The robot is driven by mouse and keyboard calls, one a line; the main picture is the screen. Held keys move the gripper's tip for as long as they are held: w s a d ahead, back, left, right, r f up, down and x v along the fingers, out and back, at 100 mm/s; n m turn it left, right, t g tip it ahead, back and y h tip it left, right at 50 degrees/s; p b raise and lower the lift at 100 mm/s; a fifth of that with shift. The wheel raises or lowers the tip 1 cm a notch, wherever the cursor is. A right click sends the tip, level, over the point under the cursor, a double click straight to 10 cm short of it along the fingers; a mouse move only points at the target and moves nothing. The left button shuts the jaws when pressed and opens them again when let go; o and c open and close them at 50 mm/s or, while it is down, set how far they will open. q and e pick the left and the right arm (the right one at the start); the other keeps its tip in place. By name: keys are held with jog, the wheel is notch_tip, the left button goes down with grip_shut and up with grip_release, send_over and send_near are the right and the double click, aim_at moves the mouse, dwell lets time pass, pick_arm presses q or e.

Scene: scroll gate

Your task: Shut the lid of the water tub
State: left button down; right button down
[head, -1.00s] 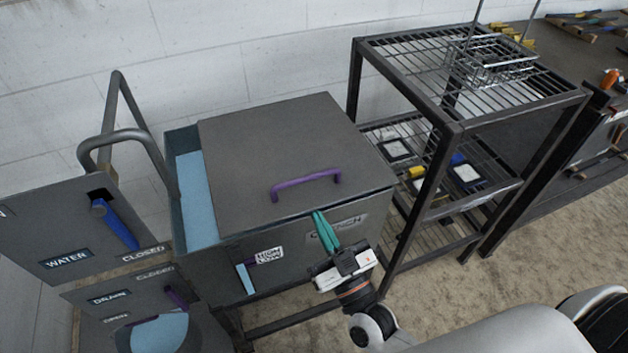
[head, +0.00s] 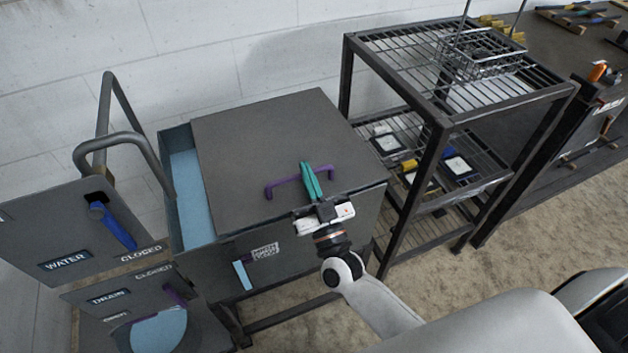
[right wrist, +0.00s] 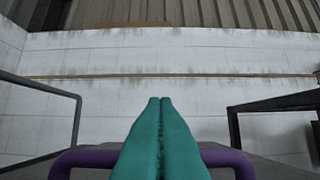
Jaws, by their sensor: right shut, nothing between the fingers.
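The water tub (head: 180,242) is a dark grey box with a light blue inside that shows at its left end. Its flat grey lid (head: 262,128) covers most of the top and leaves a gap on the left. A purple bar handle (head: 282,184) stands on the lid near its front edge. My right gripper (head: 306,168), with teal fingers, is shut and empty across the right part of the handle. In the right wrist view the handle (right wrist: 85,158) shows on both sides of the fingers (right wrist: 160,100). I cannot tell whether they touch. My left gripper is not in view.
A valve panel marked WATER (head: 68,262) with a blue lever (head: 118,228) stands at the left, under a bent grey pipe (head: 108,120). A dark wire shelf (head: 450,108) stands close on the tub's right. Open floor (head: 520,245) lies in front of the shelf.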

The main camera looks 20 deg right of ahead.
jog(key=shift+w+f, duration=0.1)
jog(key=shift+f, duration=0.7)
jog(key=f+b, duration=0.3)
jog(key=b, duration=0.1)
jog(key=shift+s+t, duration=0.25)
jog(key=shift+t, duration=0.15)
jog(key=shift+d+r, duration=0.1)
jog(key=shift+d, duration=0.05)
jog(key=shift+s, duration=0.1)
